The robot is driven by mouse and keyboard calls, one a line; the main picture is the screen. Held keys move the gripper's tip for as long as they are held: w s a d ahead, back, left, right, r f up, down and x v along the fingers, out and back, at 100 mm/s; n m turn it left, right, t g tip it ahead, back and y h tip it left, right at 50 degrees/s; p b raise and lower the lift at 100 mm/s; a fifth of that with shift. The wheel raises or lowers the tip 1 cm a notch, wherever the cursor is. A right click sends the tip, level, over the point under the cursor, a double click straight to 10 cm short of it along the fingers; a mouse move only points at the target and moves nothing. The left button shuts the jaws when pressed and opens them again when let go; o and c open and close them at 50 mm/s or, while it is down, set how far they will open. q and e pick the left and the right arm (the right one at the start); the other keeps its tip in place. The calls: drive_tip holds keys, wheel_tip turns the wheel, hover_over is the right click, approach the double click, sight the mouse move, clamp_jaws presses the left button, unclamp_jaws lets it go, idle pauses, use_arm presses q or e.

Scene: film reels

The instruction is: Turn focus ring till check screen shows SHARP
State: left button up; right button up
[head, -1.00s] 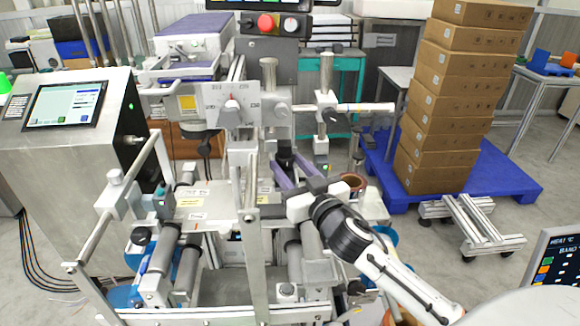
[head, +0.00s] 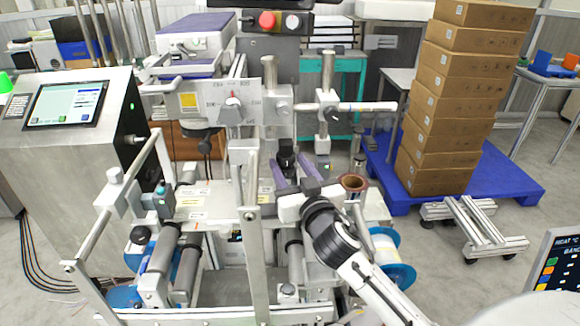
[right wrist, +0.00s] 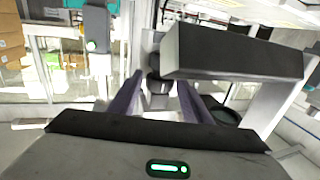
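A dark ring-like cylinder (head: 287,156), which looks like the focus ring, stands on the machine near its middle. It also shows between my fingers in the right wrist view (right wrist: 159,88). My right gripper (head: 291,164) has its purple fingers apart, one on each side of the dark part. In the right wrist view, gaps show between the fingers and that part, and I see no grip on it. A lit touchscreen (head: 65,104) is on the grey cabinet at left. Its text is too small to read, and I cannot tell whether it is the check screen. My left gripper is out of view.
A dial plate with a knob (head: 232,103) and a post with a cross bar (head: 345,108) stand close behind my right gripper. A brown-rimmed cup (head: 353,184) is just right of it. Stacked cartons (head: 450,110) stand on a blue pallet (head: 510,190). Another screen (head: 560,275) shows at lower right.

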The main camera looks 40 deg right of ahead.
drive_tip(key=shift+o, duration=0.7)
drive_tip(key=shift+s+a, duration=0.1)
drive_tip(key=shift+s, duration=0.15)
drive_tip(key=b+v, duration=0.1)
drive_tip(key=v, duration=0.7)
drive_tip(key=shift+s+a+b, duration=0.1)
drive_tip(key=shift+s+b, duration=0.2)
drive_tip(key=shift+b, duration=0.1)
drive_tip(key=shift+s+a+r, duration=0.1)
drive_tip(key=shift+s+a, duration=0.05)
drive_tip(key=shift+s, duration=0.4)
